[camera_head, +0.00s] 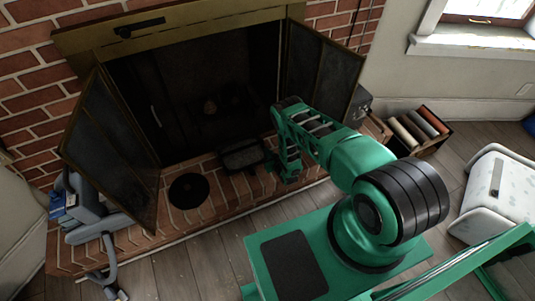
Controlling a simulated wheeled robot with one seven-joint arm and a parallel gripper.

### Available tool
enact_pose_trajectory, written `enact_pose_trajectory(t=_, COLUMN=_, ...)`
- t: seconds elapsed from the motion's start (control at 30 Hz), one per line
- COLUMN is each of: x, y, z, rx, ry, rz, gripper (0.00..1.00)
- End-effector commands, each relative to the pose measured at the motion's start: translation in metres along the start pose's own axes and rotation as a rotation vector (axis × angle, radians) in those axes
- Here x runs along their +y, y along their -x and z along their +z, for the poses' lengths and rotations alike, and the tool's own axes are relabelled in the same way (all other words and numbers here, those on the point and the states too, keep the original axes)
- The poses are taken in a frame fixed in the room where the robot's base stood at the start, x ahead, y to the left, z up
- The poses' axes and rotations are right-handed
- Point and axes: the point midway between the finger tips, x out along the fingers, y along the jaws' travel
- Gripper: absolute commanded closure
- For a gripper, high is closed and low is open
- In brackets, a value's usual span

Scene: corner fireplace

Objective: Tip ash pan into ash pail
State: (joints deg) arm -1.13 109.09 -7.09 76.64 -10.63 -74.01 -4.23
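A dark rectangular pan (242,157), which looks like the ash pan, lies on the brick hearth in front of the firebox. My gripper (283,178) points down just to the right of the pan. It is small and dark here, so I cannot tell its finger opening or whether it touches the pan. A round black thing (188,190) sits on the hearth to the left of the pan. I cannot tell if it is the ash pail or a flat lid. The pan's contents are too dark to make out.
The fireplace doors stand open, left (108,140) and right (322,70). A grey-blue appliance (92,217) stands at the hearth's left end. A box of coloured rolls (415,131) and a white container (497,190) are on the right. Wooden floor (205,250) before the hearth is clear.

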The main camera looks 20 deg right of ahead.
Motion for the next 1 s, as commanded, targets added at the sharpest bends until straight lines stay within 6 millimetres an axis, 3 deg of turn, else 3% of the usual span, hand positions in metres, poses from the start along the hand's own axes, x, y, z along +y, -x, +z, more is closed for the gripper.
enact_pose_trajectory(t=0.37, x=-0.004, y=-0.001, z=-0.001, rx=0.001, ry=0.002, rz=-0.004, gripper=1.0)
enact_pose_trajectory(t=0.4, x=-0.004, y=-0.001, z=-0.001, rx=0.001, ry=0.002, rz=-0.004, gripper=0.88)
enact_pose_trajectory(t=0.47, x=-0.004, y=-0.001, z=-0.001, rx=0.001, ry=0.002, rz=-0.005, gripper=0.76)
enact_pose_trajectory(t=0.8, x=-0.005, y=0.002, z=-0.001, rx=0.0, ry=0.002, rz=-0.005, gripper=0.76)
enact_pose_trajectory(t=1.0, x=-0.005, y=0.022, z=0.001, rx=-0.003, ry=0.003, rz=-0.006, gripper=0.76)
